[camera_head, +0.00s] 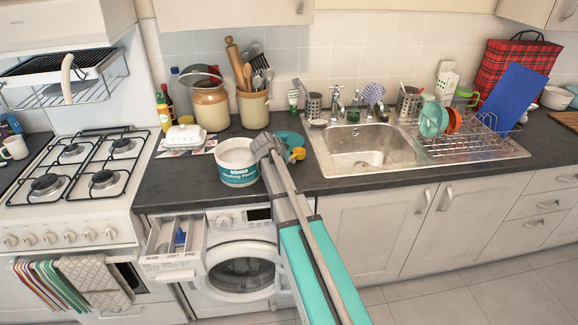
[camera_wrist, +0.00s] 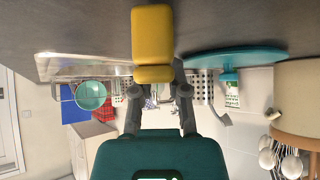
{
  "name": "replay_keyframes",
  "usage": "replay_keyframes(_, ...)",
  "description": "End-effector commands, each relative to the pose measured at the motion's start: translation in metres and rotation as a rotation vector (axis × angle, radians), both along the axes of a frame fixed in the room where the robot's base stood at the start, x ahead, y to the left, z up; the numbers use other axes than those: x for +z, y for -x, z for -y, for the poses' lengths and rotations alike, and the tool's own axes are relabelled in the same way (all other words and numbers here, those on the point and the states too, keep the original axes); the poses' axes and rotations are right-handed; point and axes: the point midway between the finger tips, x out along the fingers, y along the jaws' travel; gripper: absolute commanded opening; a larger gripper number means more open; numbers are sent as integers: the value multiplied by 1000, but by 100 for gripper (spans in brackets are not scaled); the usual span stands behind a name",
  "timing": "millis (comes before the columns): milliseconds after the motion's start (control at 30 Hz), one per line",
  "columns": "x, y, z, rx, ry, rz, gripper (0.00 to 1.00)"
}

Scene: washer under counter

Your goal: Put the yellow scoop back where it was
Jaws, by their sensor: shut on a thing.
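The yellow scoop (camera_head: 297,155) shows just right of my gripper (camera_head: 270,147) over the counter. In the wrist view the scoop (camera_wrist: 153,35) stands out beyond the fingertips of my gripper (camera_wrist: 155,86), which is shut on its near end. A white and teal washing powder tub (camera_head: 238,172) stands just left of my gripper; its top looks open, with pale contents. The tub's round teal lid (camera_head: 289,137) lies behind the scoop, and it also shows in the wrist view (camera_wrist: 235,56). I cannot tell whether the scoop touches the counter.
The washer's detergent drawer (camera_head: 172,249) is pulled out below the counter, with a blue piece inside. A sink (camera_head: 370,160) and dish rack (camera_head: 470,148) are at right. Crocks (camera_head: 253,108), a butter dish (camera_head: 184,137) and the hob (camera_head: 75,170) are behind and left. Counter front edge is close.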

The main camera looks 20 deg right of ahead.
Motion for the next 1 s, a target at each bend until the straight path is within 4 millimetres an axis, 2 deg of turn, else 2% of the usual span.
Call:
replay_keyframes(100, -8, 0, 0, 0, 0, 0, 0)
replay_keyframes(633, -11, 0, 1, -1, 0, 0, 0)
replay_keyframes(667, -11, 0, 1, -1, 0, 0, 22)
replay_keyframes(833, -10, 0, 1, -1, 0, 0, 54)
replay_keyframes(1000, -10, 0, 0, -1, 0, 0, 55)
